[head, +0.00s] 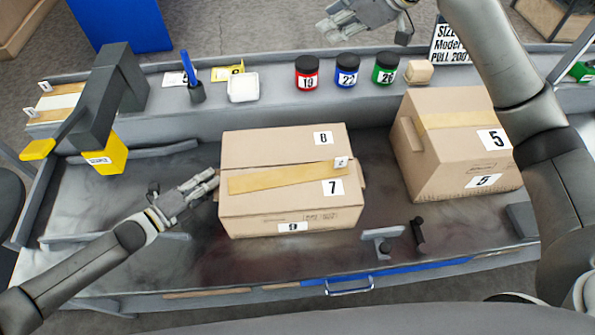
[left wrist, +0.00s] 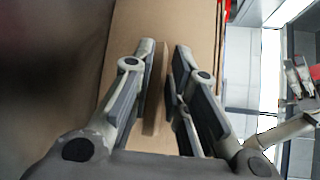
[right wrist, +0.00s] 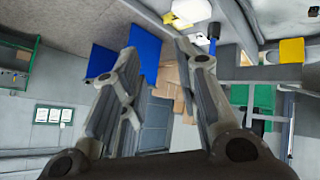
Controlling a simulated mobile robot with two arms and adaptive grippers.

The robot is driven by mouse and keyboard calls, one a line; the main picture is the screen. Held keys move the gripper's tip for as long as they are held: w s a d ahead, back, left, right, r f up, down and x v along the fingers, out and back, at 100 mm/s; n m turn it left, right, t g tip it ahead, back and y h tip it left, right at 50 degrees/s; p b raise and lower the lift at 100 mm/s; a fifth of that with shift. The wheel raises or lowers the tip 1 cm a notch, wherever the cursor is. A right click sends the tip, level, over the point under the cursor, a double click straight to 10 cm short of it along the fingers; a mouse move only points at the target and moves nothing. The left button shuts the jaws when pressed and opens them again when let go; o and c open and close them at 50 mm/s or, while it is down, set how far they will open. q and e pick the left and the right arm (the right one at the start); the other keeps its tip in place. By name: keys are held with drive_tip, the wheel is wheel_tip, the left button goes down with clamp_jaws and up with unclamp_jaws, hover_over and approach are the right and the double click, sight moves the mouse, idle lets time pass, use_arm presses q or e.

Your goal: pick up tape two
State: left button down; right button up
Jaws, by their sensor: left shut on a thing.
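Tape two (head: 285,177) is a yellow-tan strip with a small "2" tag at its right end, lying across the top of the closer cardboard box (head: 290,211). My left gripper (head: 213,180) is at the box's left edge, by the strip's left end. In the left wrist view, its fingers (left wrist: 165,52) are shut on a thin tan piece (left wrist: 155,100), which looks like the end of tape two, with the box behind. My right gripper (head: 345,22) is raised beyond the back of the bench. The right wrist view shows its fingers (right wrist: 158,55) apart and empty.
A second box (head: 455,150) stands at the right. Red (head: 307,72), blue (head: 347,70) and green (head: 386,68) jars line the back ledge. A grey and yellow tape dispenser (head: 110,110) is at the left. A grey-handled tool (head: 382,238) lies in front. The front left bench is clear.

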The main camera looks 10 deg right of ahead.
drive_tip(key=s+a+f+n+g+h, duration=0.25)
drive_tip(key=s+f+n+g, duration=0.2)
drive_tip(key=s+f, duration=0.4)
drive_tip(key=n+g+h, duration=0.2)
drive_tip(key=g+h, duration=0.1)
drive_tip(key=h, duration=0.1)
hover_over(342, 158)
drive_tip(key=shift+y, duration=0.25)
drive_tip(key=f, duration=1)
drive_tip(key=shift+s+a, duration=0.2)
drive_tip(key=shift+s, duration=0.1)
drive_tip(key=shift+w+d+f, duration=0.1)
drive_tip(key=shift+w+f, duration=0.1)
drive_tip(key=shift+f, duration=1.35)
drive_tip(key=shift+w+d+f, duration=0.1)
drive_tip(key=shift+w+f, duration=0.05)
drive_tip(key=shift+f, duration=1.4)
drive_tip(key=shift+c, duration=0.2)
clamp_jaws()
